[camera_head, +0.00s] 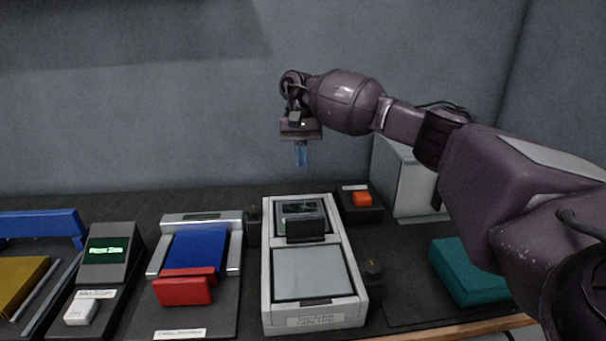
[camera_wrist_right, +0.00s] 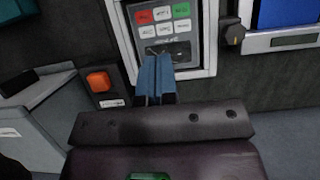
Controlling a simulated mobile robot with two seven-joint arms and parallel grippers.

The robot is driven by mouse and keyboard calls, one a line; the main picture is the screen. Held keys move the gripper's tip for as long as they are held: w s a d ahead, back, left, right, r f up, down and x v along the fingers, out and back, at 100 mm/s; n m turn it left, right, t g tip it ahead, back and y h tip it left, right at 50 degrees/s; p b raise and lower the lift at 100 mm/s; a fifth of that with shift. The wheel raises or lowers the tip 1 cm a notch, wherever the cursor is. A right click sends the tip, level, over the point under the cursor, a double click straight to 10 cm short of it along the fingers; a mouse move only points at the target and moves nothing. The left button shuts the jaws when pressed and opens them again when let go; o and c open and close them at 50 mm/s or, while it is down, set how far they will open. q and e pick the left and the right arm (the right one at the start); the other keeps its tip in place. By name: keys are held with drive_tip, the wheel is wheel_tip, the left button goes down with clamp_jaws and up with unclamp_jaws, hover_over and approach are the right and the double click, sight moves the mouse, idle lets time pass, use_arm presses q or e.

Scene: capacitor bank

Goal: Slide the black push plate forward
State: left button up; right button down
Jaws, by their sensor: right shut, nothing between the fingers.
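A small upright black push plate (camera_head: 306,229) stands across a light grey framed unit (camera_head: 350,268), between a dark panel at the back and a pale flat plate (camera_head: 306,272) in front. I cannot make out the push plate in the wrist view. My right gripper (camera_head: 301,153) points down in the air above and behind the unit, apart from the push plate. Its blue fingers are together and empty; they also show in the right wrist view (camera_wrist_right: 155,80), over the edge of a panel with coloured buttons (camera_wrist_right: 163,22). My left gripper is not in view.
Left of the unit are a blue slide with a red block (camera_head: 182,288) and a box with a green display (camera_head: 106,250). A wall stands behind.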

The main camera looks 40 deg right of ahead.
sight(306, 218)
drive_tip(key=p+x, duration=0.1)
drive_tip(key=x, duration=0.7)
drive_tip(key=shift+s+f, duration=0.15)
drive_tip(key=shift+f, duration=0.2)
drive_tip(key=s, duration=0.1)
drive_tip(key=s+a+p, duration=0.1)
drive_tip(key=shift+s+a+r, duration=0.25)
drive_tip(key=shift+s+a, duration=0.05)
drive_tip(key=shift+a, duration=0.05)
drive_tip(key=shift+s+a+p, duration=0.15)
drive_tip(key=shift+s+p, duration=0.1)
drive_tip(key=shift+p, duration=0.05)
drive_tip(key=shift+s+a+f, duration=0.1)
drive_tip(key=shift+f, duration=0.15)
drive_tip(key=shift+s+a+r+p, duration=0.1)
drive_tip(key=shift+s+a+p, duration=0.15)
drive_tip(key=shift+s, duration=0.3)
drive_tip(key=shift+s+a+p, duration=0.1)
drive_tip(key=shift+s+a, duration=0.3)
drive_tip(key=shift+s, duration=0.15)
drive_tip(key=shift+s+a, duration=0.1)
drive_tip(key=shift+s, duration=0.05)
